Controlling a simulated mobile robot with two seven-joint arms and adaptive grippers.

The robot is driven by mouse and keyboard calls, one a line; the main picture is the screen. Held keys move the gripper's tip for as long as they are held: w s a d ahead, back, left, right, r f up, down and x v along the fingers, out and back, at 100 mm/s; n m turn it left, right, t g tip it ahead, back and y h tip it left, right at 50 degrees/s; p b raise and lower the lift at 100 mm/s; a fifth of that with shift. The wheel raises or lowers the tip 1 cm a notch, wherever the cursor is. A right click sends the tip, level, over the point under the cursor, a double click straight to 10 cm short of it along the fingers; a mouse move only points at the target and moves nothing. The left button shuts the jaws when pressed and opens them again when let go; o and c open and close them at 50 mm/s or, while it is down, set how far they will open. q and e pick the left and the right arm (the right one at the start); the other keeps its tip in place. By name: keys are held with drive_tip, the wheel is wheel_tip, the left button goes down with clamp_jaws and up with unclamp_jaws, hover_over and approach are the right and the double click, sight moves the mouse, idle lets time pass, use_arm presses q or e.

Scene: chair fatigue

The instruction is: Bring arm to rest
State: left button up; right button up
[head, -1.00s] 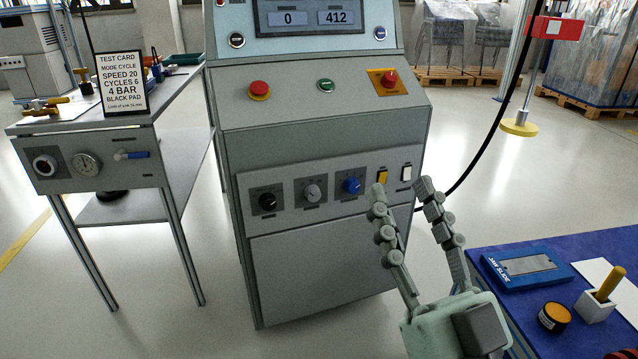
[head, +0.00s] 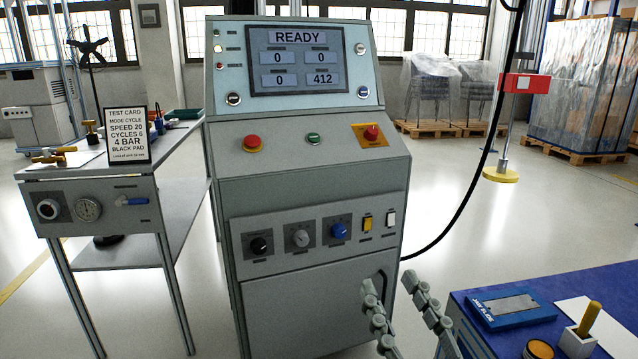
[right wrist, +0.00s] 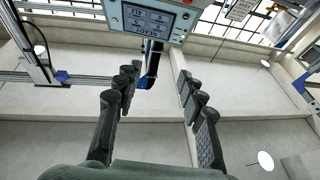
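My right gripper (head: 396,290) is at the lower middle of the head view, in front of the lower right part of the grey control console (head: 318,190). Its two fingers stand apart with nothing between them, and they also show spread in the right wrist view (right wrist: 157,80). The console screen (head: 312,60) reads READY, with 0, 0, 0 and 412 below. Below the screen are a red button (head: 252,142), a green button (head: 313,138) and a red knob on a yellow plate (head: 371,133). Lower are black, grey and blue knobs and two rocker switches. My left gripper does not show.
A side table (head: 100,165) with a test card (head: 127,135) and a gauge stands left. A blue-topped bench (head: 590,282) at lower right holds a blue tray (head: 512,308), a white block with a yellow handle (head: 580,340) and a round orange-topped tin (head: 540,349). A black cable hangs right of the console.

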drive_tip(key=d+f+g+h, duration=0.2)
drive_tip(key=d+f+g, duration=0.15)
drive_tip(key=f, duration=0.55)
drive_tip(key=d+f+g+h, duration=0.3)
drive_tip(key=f+g, duration=0.2)
drive_tip(key=f, duration=0.4)
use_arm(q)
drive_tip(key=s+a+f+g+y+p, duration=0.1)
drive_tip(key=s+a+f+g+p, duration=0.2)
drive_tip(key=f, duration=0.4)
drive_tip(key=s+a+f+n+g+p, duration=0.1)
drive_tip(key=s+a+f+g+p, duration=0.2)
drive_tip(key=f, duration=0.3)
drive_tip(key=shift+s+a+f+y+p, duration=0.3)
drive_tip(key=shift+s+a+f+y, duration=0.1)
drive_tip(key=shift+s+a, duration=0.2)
use_arm(e)
drive_tip(key=s+d+f+m+g+h, duration=0.1)
drive_tip(key=s+d+f+g, duration=0.3)
drive_tip(key=f, duration=0.6)
drive_tip(key=s+d+f+m+g+h, duration=0.1)
drive_tip(key=s+d+f+g, duration=0.4)
drive_tip(key=f, duration=0.5)
drive_tip(key=s+d+h, duration=0.1)
drive_tip(key=s+d, duration=0.1)
drive_tip(key=s, duration=0.1)
drive_tip(key=shift+d+f, duration=0.2)
drive_tip(key=shift+f, duration=0.05)
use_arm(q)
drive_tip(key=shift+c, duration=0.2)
